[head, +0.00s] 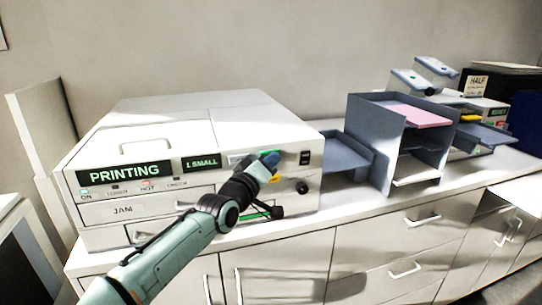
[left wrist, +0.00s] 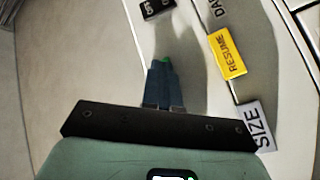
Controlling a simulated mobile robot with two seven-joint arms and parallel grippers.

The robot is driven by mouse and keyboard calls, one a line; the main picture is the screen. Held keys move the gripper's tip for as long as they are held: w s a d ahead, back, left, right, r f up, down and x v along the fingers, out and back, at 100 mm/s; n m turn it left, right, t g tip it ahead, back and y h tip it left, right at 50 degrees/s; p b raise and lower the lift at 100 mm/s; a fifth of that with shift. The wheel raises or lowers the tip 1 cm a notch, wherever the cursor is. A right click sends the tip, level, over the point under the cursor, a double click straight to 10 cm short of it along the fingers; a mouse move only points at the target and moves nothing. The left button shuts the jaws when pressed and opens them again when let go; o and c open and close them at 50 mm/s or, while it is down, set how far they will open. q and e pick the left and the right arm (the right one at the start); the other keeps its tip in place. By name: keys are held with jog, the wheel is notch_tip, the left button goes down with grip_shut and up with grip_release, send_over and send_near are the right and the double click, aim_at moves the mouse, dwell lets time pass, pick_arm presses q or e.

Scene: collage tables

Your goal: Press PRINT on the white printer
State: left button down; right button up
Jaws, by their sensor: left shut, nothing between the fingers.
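The white printer (head: 130,145) stands on the cabinet top at the left in the head view. Its displays read PRINTING (head: 124,172) and 1 SMALL (head: 201,163). My left gripper (head: 272,158) is shut and empty, with its fingertips at the right part of the printer's front panel. The left wrist view shows the shut blue fingers (left wrist: 162,68) with a sliver of a green button (left wrist: 165,59) just at their tips. The fingers hide most of that button, and I cannot tell whether they touch it. My right gripper is not in view.
A yellow RESUME button (left wrist: 227,55) and a SIZE label (left wrist: 257,125) lie beside the fingers. A black knob (head: 303,187) is on the panel. To the right are a grey tray (head: 345,152), a grey shelf unit (head: 368,125) with pink paper (head: 418,116), and another device.

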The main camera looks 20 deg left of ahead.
pick_arm(q)
jog(key=shift+s+d+b, duration=0.45)
jog(key=shift+s, duration=0.25)
jog(key=s+d+p, duration=0.1)
jog(key=s+p, duration=0.1)
jog(key=s+d+p, duration=0.1)
jog(key=s, duration=0.1)
jog(key=shift+d, duration=0.35)
dwell(0.5)
